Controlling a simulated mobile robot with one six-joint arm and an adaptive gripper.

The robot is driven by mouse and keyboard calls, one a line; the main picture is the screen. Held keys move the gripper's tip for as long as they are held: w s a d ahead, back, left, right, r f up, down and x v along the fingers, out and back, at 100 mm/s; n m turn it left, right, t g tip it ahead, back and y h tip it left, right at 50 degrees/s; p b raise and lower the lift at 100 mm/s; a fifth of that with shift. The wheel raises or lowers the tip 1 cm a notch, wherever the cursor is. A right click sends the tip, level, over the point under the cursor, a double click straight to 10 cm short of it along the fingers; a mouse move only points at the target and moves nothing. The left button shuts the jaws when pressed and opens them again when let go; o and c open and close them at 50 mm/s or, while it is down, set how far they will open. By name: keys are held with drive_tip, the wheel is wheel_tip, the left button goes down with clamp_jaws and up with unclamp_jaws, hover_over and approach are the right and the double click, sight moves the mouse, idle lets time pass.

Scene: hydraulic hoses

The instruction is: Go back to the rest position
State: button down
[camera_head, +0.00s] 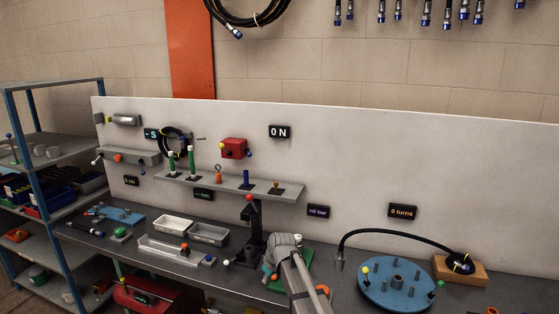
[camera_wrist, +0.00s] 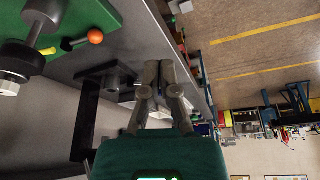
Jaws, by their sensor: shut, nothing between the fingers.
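My gripper (camera_wrist: 158,72) shows in the wrist view with its two grey fingers together and nothing between them. It is above or beside the dark bench top. In the head view my grey arm rises from the bottom edge, and the fingers cannot be made out there. A green plate (camera_wrist: 55,32) with a dark round fitting and an orange-tipped lever (camera_wrist: 95,36) lies at the upper left of the wrist view, apart from the fingers. A black upright stand (camera_head: 254,220) is just left of my arm in the head view.
A blue round plate (camera_head: 400,284) with pegs and a black hose (camera_head: 400,234) are right of my arm. Trays (camera_head: 209,235) and a red toolbox (camera_head: 140,297) are left. A white panel (camera_head: 350,160) closes the back. Blue-framed shelves (camera_head: 50,185) stand far left.

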drive_tip(key=s+d+f+m+g+h, duration=0.1)
drive_tip(key=s+d+m, duration=0.8)
drive_tip(key=s+d, duration=1.2)
drive_tip(key=shift+s+d+m+g+h, duration=0.2)
drive_tip(key=shift+s+m+g+h, duration=0.2)
drive_tip(key=shift+s+g+h, duration=0.5)
drive_tip(key=shift+w, duration=0.15)
idle(0.5)
